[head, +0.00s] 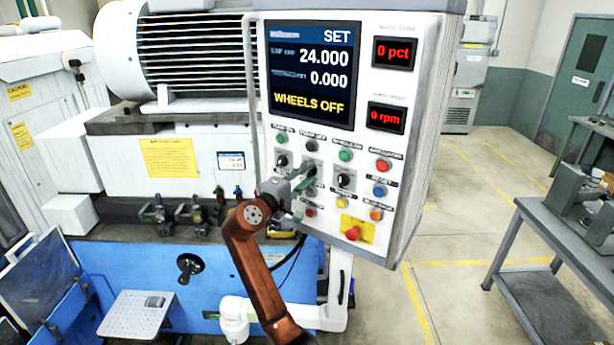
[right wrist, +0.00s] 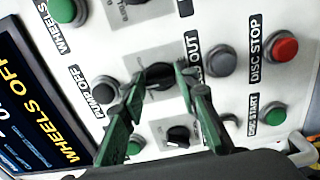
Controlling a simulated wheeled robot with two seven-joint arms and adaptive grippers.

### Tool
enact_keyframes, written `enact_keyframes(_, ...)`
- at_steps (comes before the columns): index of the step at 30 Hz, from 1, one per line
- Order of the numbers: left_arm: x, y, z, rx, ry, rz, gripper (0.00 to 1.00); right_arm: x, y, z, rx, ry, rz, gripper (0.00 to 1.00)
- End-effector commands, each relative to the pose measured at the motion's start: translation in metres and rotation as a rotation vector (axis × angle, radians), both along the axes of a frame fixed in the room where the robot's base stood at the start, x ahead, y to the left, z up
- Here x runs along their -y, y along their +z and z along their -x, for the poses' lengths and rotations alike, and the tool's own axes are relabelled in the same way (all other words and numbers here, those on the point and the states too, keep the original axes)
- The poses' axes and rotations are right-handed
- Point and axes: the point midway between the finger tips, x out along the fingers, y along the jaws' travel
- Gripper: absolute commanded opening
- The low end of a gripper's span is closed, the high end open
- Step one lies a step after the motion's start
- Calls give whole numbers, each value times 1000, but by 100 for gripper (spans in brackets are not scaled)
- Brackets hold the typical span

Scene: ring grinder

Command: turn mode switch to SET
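The control panel (head: 300,210) has a screen (head: 312,75) that reads SET at top right, with WHEELS OFF below. My right gripper (head: 308,175) is at the panel's knobs and hides part of them. In the right wrist view its two green fingers (right wrist: 161,82) stand apart, one on each side of a black rotary knob (right wrist: 158,75). Whether the fingertips touch this knob cannot be told, and its label is not readable. A second black knob (right wrist: 178,135) sits below it, between the fingers in the picture. My left gripper is not in view.
Close around the fingers are several buttons, including a grey one (right wrist: 222,62), a red disc stop button (right wrist: 284,48) and a green disc start button (right wrist: 247,116). A red emergency button (head: 352,232) on yellow is lower on the panel. A grey table (head: 540,225) stands at right.

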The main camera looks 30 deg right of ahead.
Motion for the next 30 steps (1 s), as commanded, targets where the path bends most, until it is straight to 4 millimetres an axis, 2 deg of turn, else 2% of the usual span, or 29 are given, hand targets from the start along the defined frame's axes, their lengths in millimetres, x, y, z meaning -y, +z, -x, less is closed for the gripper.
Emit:
enact_keyframes(6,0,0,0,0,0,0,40,0,0,0,-1,0,0,44)
enact_keyframes(17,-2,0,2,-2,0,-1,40,-5,0,2,0,2,1,45)
enact_keyframes(23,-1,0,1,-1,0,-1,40,-33,-1,14,0,4,0,45)
enact_keyframes(30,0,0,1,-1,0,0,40,-78,-1,36,0,3,-1,45)
